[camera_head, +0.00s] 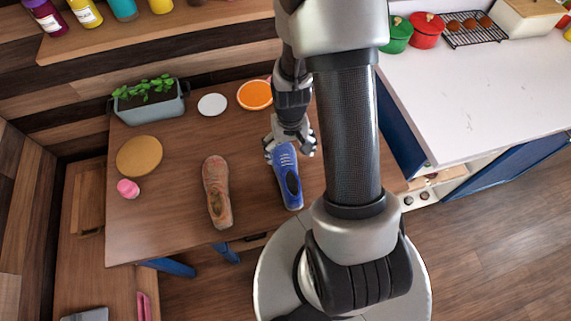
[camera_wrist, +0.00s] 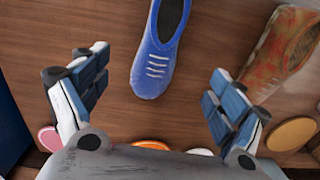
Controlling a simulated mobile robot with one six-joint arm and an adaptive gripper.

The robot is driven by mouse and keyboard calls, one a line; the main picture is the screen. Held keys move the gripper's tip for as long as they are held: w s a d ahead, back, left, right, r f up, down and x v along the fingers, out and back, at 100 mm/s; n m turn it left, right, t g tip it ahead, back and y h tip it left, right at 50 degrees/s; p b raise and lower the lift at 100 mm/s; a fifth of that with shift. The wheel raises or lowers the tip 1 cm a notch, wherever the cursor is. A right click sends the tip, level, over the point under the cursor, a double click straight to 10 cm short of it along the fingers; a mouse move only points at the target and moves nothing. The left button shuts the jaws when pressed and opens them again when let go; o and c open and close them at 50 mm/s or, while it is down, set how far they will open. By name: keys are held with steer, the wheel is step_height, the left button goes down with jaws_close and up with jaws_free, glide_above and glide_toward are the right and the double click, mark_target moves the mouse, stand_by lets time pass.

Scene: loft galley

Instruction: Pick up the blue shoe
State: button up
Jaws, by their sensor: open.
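The blue shoe (camera_head: 290,183) lies on the wooden table, its laced toe end towards the back and its opening towards the front. My gripper (camera_head: 290,150) is over the toe end, with its fingers spread to either side. In the wrist view the blue shoe (camera_wrist: 156,60) shows its white laces and toe, between and ahead of the open fingers of my gripper (camera_wrist: 150,100). The fingers look apart from the shoe, and nothing is held. My arm hides part of the table to the right.
A brown shoe (camera_head: 217,190) lies to the left of the blue one. An orange plate (camera_head: 255,94), a white plate (camera_head: 212,104), a planter (camera_head: 148,104), a round tan board (camera_head: 139,156) and a pink item (camera_head: 128,188) are on the table. A white counter (camera_head: 480,95) stands at right.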

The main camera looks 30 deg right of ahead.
mark_target(289, 168)
step_height(289, 168, down, 10)
steer(key=b, duration=0.2)
steer(key=shift+w+f+b, duration=0.1)
steer(key=shift+f+b, duration=0.05)
steer(key=shift+b, duration=0.2)
steer(key=f, duration=0.1)
steer(key=f+b, duration=0.1)
steer(key=f, duration=0.1)
steer(key=f+b, duration=0.1)
steer(key=f, duration=0.1)
steer(key=shift+w+d+f, duration=0.1)
steer(key=shift+w, duration=0.3)
steer(key=shift+c, duration=0.4)
steer(key=c, duration=1.2)
